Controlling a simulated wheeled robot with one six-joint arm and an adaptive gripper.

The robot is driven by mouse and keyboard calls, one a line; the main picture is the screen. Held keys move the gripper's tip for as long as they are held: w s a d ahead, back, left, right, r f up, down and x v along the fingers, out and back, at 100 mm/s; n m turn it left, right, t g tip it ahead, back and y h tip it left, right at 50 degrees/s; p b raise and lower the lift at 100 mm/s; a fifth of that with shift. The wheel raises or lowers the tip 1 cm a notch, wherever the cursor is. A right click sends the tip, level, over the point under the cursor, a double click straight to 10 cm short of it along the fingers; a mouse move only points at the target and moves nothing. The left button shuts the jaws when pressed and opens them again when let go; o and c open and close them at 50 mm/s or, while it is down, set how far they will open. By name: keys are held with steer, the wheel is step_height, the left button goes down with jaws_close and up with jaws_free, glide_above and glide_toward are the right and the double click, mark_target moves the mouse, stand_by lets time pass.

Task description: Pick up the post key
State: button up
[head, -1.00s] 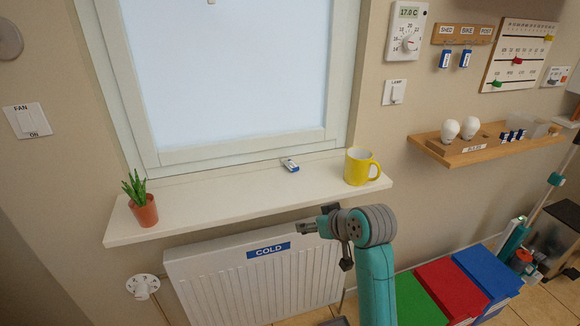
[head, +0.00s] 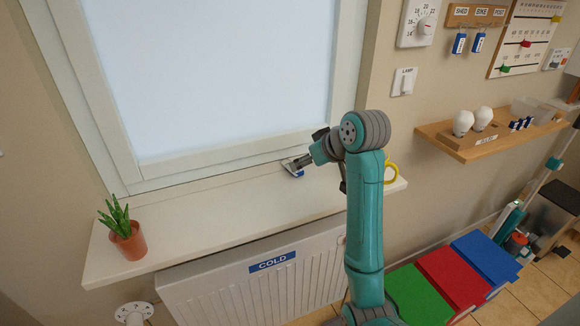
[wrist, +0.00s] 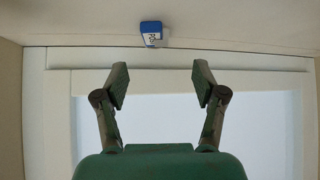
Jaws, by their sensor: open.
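The post key shows as a blue and white tag (head: 291,169) lying on the white window sill (head: 200,220), partly hidden by my gripper in the head view. In the wrist view the tag (wrist: 151,33) lies on the sill beyond my fingertips, slightly left of the middle between them. My gripper (wrist: 160,78) is open, with nothing between its fingers. In the head view my gripper (head: 301,162) is right beside the tag, at its right. I cannot read the tag's label.
A yellow mug (head: 391,172) stands on the sill, mostly hidden behind my arm. A potted plant (head: 124,235) stands at the sill's left end. The window frame (head: 230,155) rises close behind the tag. A key rack (head: 475,14) holds blue tags under SHED and BIKE.

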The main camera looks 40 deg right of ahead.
steer(key=x, duration=0.8)
steer(key=shift+w+d+f, duration=0.25)
steer(key=shift+w+d, duration=0.05)
steer(key=shift+d, duration=0.05)
steer(key=c, duration=1.1)
